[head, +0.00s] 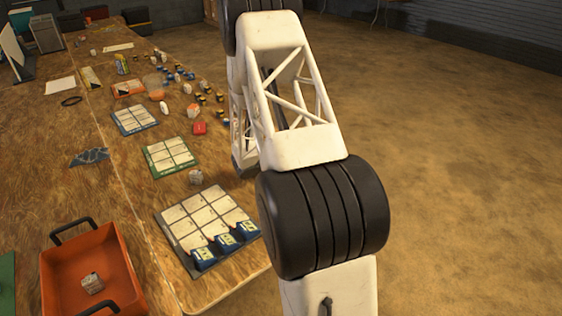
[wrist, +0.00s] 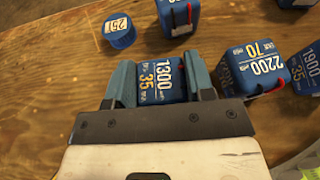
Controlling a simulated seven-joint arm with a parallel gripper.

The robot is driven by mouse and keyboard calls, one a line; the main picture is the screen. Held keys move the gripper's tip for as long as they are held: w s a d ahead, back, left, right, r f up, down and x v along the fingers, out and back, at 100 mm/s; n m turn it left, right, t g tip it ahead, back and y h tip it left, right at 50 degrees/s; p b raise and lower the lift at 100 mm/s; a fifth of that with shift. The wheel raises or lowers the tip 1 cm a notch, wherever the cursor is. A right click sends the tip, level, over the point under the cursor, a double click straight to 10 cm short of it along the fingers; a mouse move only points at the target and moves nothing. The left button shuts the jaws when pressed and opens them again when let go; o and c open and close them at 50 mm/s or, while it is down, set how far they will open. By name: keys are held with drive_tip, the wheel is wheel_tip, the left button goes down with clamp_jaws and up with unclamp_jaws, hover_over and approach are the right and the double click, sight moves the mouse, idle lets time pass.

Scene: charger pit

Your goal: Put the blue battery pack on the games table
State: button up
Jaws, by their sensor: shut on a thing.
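In the wrist view my gripper (wrist: 161,82) is shut on a blue battery pack (wrist: 157,86) marked 1300 and 35, its two blue-grey fingers on either side of it. I cannot tell whether this pack touches the wooden table (wrist: 60,70) or is just above it. In the head view my arm hides the gripper and the held pack. Other blue packs stand close by in the wrist view: one marked 2200 and 70 (wrist: 252,68) to the right, one marked 1900 (wrist: 308,70) at the right edge, and one (wrist: 178,14) beyond the fingers.
A round blue piece marked 25 (wrist: 119,32) lies left of the packs. In the head view, a large grid board (head: 172,215) holds three blue packs (head: 226,244) along its near edge. An orange tray (head: 58,262) holds a die (head: 92,283). Smaller boards and pieces lie farther back.

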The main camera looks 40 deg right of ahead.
drive_tip(key=shift+f, duration=0.1)
drive_tip(key=o, duration=1.1)
drive_tip(key=shift+c, duration=0.2)
drive_tip(key=shift+a+r, duration=0.4)
drive_tip(key=shift+a, duration=0.1)
drive_tip(key=v, duration=1.1)
drive_tip(key=shift+f, duration=0.1)
